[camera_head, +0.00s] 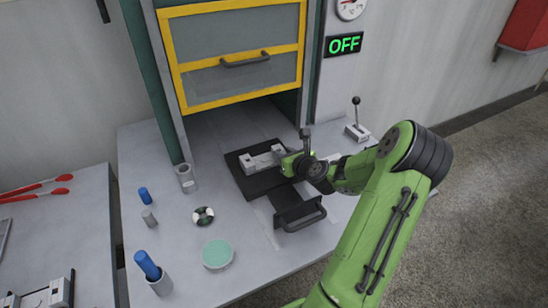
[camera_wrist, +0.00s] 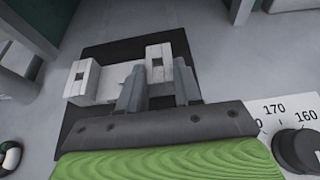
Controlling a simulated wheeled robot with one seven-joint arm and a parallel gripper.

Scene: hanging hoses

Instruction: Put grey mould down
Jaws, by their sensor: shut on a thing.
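The grey mould (camera_head: 262,160) is a pale block with raised ends, at the black square plate (camera_head: 251,185) on the grey bench. In the wrist view, the mould (camera_wrist: 105,82) lies across the black plate (camera_wrist: 112,50). My gripper (camera_head: 290,160) is at the mould's right end; in the wrist view its two fingers (camera_wrist: 158,88) straddle the right raised part of the mould and are shut on it. I cannot tell whether the mould touches the plate. A dark handle (camera_head: 300,215) sticks out at the plate's front.
A yellow-framed door (camera_head: 240,50) is raised above the plate, with a green OFF sign (camera_head: 344,44) beside it. A lever (camera_head: 357,122) stands to the right. A teal-topped round dish (camera_head: 217,253), a black-and-white ring (camera_head: 203,216) and blue-topped cylinders (camera_head: 147,265) stand on the left.

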